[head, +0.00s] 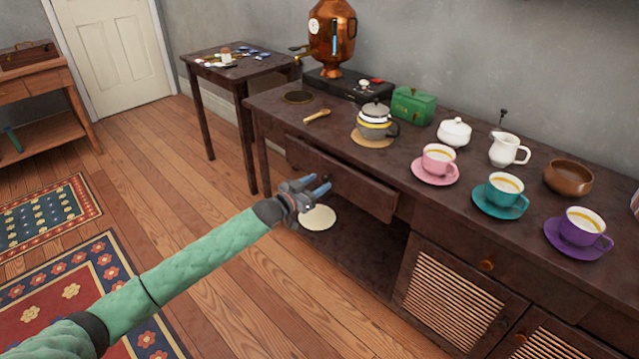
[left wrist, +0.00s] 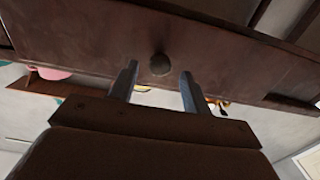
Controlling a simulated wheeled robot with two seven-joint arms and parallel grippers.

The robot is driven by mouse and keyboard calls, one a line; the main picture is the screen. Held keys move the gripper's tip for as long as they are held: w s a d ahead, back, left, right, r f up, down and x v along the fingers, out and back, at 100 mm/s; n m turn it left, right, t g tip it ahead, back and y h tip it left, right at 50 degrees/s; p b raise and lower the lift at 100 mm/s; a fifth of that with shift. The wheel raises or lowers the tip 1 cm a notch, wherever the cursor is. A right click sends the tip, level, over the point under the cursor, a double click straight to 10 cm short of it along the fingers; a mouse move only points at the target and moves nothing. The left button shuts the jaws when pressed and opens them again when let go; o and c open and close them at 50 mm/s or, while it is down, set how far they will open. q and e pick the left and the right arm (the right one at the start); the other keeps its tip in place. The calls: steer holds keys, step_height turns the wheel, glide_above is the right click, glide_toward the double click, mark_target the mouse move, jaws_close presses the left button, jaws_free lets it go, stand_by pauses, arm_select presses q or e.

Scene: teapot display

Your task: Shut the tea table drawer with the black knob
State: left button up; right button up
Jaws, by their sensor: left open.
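The dark wooden tea table (head: 330,141) stands along the wall. Its drawer (head: 350,188) is pulled out a little below the tabletop, its front panel standing proud of the table. In the left wrist view the drawer front (left wrist: 80,45) spans the top, with a round dark knob (left wrist: 160,65) on it. I cannot make out the knob in the head view, where my gripper is near that spot. My left gripper (head: 322,188) is open in front of the drawer. In the left wrist view its fingers (left wrist: 157,88) appear on either side of the knob, with nothing held. My right gripper is not in view.
A teapot (head: 375,124), a pink cup (head: 438,158), a teal cup (head: 504,188) and a purple cup (head: 582,228) stand on the tabletop. A pale round disc (head: 318,218) lies on the lower shelf. Slatted cupboard doors (head: 447,300) are at right.

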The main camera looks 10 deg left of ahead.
mark_target(323, 180)
arm_select(q)
steer(key=shift+w+d, duration=0.5)
steer(key=shift+w, duration=0.05)
steer(key=shift+c, duration=0.7)
steer(key=c, duration=0.7)
jaws_close()
steer(key=x, duration=0.4)
steer(key=o, duration=0.5)
jaws_free()
steer(key=shift+r, duration=0.1)
steer(key=o, duration=0.3)
steer(key=shift+w+d, duration=0.1)
steer(key=shift+o, duration=0.2)
steer(key=v, duration=0.7)
steer(key=shift+s+a, duration=0.25)
steer(key=shift+s, duration=0.05)
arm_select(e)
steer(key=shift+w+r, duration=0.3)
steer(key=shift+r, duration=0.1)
